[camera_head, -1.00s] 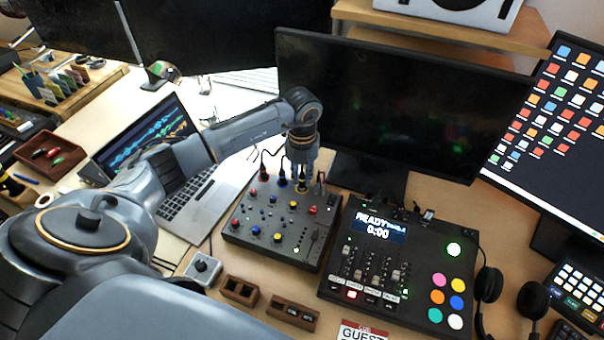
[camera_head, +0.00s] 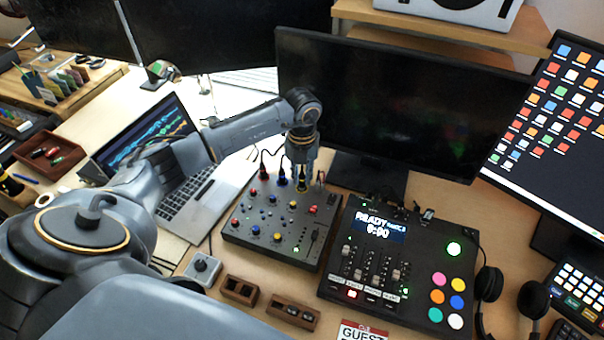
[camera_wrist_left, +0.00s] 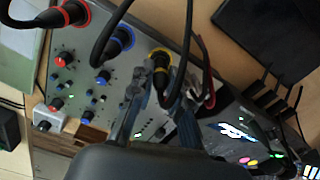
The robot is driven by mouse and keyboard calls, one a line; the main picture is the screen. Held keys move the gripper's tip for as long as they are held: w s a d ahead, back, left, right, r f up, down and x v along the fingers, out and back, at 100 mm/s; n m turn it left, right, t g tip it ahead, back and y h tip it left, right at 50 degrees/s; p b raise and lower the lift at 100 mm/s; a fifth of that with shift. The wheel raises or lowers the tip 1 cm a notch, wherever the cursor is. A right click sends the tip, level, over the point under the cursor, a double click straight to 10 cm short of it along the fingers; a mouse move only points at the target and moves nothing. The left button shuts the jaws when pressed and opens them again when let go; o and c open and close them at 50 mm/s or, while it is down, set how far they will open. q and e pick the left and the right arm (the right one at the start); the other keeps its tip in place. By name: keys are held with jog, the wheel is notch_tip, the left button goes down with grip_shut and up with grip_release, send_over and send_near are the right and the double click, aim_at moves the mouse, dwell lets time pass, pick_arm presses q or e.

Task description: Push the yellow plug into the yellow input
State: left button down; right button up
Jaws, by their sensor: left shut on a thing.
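The yellow plug (camera_head: 301,186) stands upright at the back edge of the dark mixer (camera_head: 240,228), at the yellow input. In the left wrist view the plug (camera_wrist_left: 160,62) has a black body within a yellow ring, with a black cable. My left gripper (camera_head: 302,168) reaches down from above and is shut on the plug. Its fingers flank the plug in the left wrist view (camera_wrist_left: 159,90). How deep the plug sits in the input cannot be told. My right gripper is not in view.
A red-ringed plug (camera_wrist_left: 74,13) and a blue-ringed plug (camera_wrist_left: 122,37) stand beside the yellow one, with loose black cables around. A monitor (camera_head: 400,105) stands behind, a laptop (camera_head: 185,205) at left, and a control deck (camera_head: 335,285) at right.

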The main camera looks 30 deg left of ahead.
pick_arm(q)
jog(key=shift+f+b, duration=0.3)
jog(key=shift+f, duration=0.2)
jog(key=c, duration=1.2)
grip_release()
notch_tip(320, 180, up, 12)
jog(key=shift+r, duration=0.1)
